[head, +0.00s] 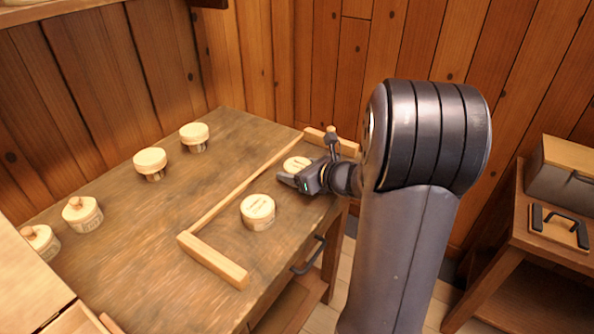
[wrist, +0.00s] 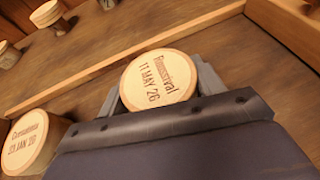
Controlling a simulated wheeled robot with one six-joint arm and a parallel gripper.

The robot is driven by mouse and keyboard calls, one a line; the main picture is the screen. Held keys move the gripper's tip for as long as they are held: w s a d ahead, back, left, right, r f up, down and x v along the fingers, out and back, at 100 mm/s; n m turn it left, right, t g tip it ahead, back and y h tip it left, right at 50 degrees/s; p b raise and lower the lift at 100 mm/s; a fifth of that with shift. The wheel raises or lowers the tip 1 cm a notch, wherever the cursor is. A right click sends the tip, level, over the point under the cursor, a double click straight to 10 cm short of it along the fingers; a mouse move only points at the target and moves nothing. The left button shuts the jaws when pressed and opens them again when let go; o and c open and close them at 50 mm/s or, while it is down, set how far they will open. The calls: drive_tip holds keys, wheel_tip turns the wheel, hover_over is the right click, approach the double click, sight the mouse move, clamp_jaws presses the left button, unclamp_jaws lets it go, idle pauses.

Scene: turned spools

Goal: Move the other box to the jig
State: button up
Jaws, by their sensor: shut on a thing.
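My gripper (head: 308,162) is shut on a round pale box with a flat lid (head: 295,163), inside the far end of the wooden jig (head: 232,195). In the wrist view the held box (wrist: 160,80) sits upright between the two fingers, its lid reading "11 MAY 26" under a name. I cannot tell whether its base touches the table. Another round box (head: 257,210) stands upright in the jig, nearer the front. It also shows in the wrist view (wrist: 25,142), apart from the fingers, with a different name and a date in January. The lower part of the held box is hidden.
A side table (head: 560,240) stands at the right.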

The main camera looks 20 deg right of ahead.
drive_tip(key=shift+f, duration=0.25)
drive_tip(key=o, duration=1)
drive_tip(key=shift+r, duration=0.1)
drive_tip(key=shift+c, duration=0.2)
drive_tip(key=shift+r, duration=0.15)
drive_tip(key=shift+s+d+r, duration=0.1)
drive_tip(key=shift+s+r, duration=0.05)
drive_tip(key=p+v, duration=0.1)
drive_tip(key=v, duration=1)
drive_tip(key=shift+s+d, duration=0.1)
drive_tip(key=shift+s, duration=0.15)
